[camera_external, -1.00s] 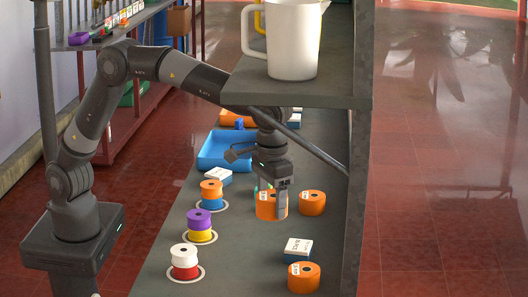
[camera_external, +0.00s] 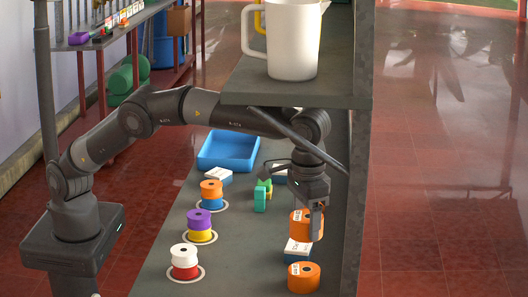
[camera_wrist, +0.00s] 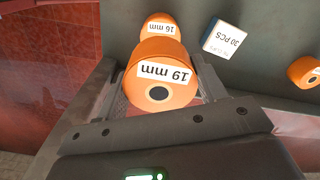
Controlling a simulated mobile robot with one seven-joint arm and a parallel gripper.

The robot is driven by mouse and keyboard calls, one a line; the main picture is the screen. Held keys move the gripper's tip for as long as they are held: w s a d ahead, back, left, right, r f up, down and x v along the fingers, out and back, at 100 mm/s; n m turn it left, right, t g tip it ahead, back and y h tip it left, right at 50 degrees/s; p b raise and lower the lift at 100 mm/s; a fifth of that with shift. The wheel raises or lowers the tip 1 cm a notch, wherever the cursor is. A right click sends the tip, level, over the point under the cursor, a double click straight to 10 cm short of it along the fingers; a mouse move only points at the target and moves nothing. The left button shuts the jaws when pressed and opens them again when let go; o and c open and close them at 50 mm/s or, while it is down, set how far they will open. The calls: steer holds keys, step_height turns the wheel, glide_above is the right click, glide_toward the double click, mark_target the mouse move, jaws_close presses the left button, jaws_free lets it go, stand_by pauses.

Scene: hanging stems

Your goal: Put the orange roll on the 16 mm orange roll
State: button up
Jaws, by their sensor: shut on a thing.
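My gripper (camera_external: 317,222) is shut on an orange roll (camera_external: 302,226) with a white label. In the wrist view the held roll (camera_wrist: 158,88) reads 19 mm and sits between the fingers, its dark hole facing the camera. The 16 mm orange roll (camera_wrist: 160,26) shows just beyond it, its lower part hidden by the held roll. In the external view I cannot make out the 16 mm roll apart from the held one. I cannot tell whether the two rolls touch.
A white-and-blue box (camera_external: 298,246) and another orange roll (camera_external: 304,278) stand nearer the camera. Small stacked spools (camera_external: 199,222) line the left side. A green block (camera_external: 261,194) and a blue tray (camera_external: 229,150) are behind. A shelf with a white pitcher (camera_external: 292,42) hangs above.

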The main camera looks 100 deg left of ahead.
mark_target(306, 276)
step_height(306, 276, down, 9)
steer(key=shift+r, duration=0.2)
stand_by(0.3)
steer(key=shift+f, duration=0.2)
steer(key=o, duration=1.1)
steer(key=shift+c, duration=0.2)
step_height(306, 276, up, 8)
steer(key=shift+f, duration=0.1)
steer(key=shift+a, duration=0.1)
